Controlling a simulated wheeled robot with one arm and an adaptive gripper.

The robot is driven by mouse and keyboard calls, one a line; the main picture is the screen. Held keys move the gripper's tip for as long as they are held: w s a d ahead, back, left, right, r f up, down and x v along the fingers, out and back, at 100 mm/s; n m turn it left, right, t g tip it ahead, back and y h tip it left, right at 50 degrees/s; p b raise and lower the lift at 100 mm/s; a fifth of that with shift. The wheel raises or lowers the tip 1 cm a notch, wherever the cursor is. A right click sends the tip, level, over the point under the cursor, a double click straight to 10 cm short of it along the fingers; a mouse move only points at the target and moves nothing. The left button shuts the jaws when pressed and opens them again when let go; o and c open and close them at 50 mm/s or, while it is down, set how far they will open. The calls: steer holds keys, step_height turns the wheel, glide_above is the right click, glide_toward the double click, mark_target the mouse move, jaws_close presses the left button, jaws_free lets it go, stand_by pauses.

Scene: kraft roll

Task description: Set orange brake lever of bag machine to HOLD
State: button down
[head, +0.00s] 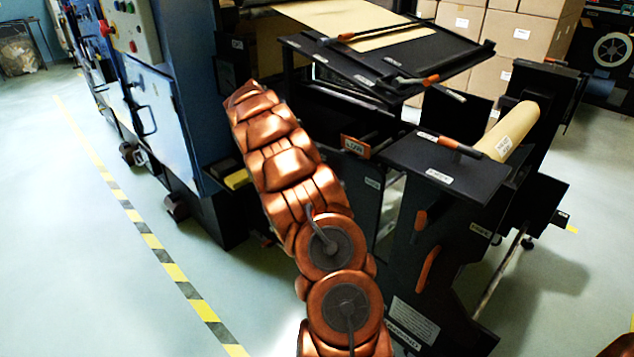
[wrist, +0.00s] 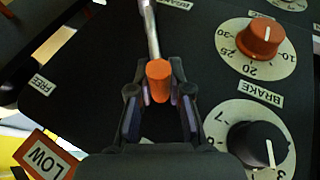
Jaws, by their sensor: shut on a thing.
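In the wrist view, an orange-tipped lever (wrist: 157,70) with a bare metal rod stands on a dark panel (wrist: 95,65). My gripper (wrist: 159,92) is shut on the orange tip, with one finger on each side. The lever rod leads away toward the top of the view. A FREE label (wrist: 42,84) lies to the left of the lever, and a BRAKE label (wrist: 260,92) to the right. I see no readable HOLD label. In the head view, my arm hides this lever and my gripper.
An orange dial knob (wrist: 260,38) and a black dial knob (wrist: 258,145) stand right of the gripper. An orange LOW tag (wrist: 45,155) is at lower left. In the head view, other orange-handled levers (head: 450,143) and a kraft roll (head: 510,130) are to the right.

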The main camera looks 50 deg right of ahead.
steer(key=shift+w, duration=0.3)
steer(key=c, duration=1)
jaws_free()
steer(key=shift+s, duration=0.1)
steer(key=shift+r, duration=0.1)
steer(key=v, duration=1.1)
steer(key=shift+w+r, duration=0.15)
steer(key=shift+w, duration=0.1)
steer(key=shift+a+r, duration=0.15)
steer(key=shift+a, duration=0.05)
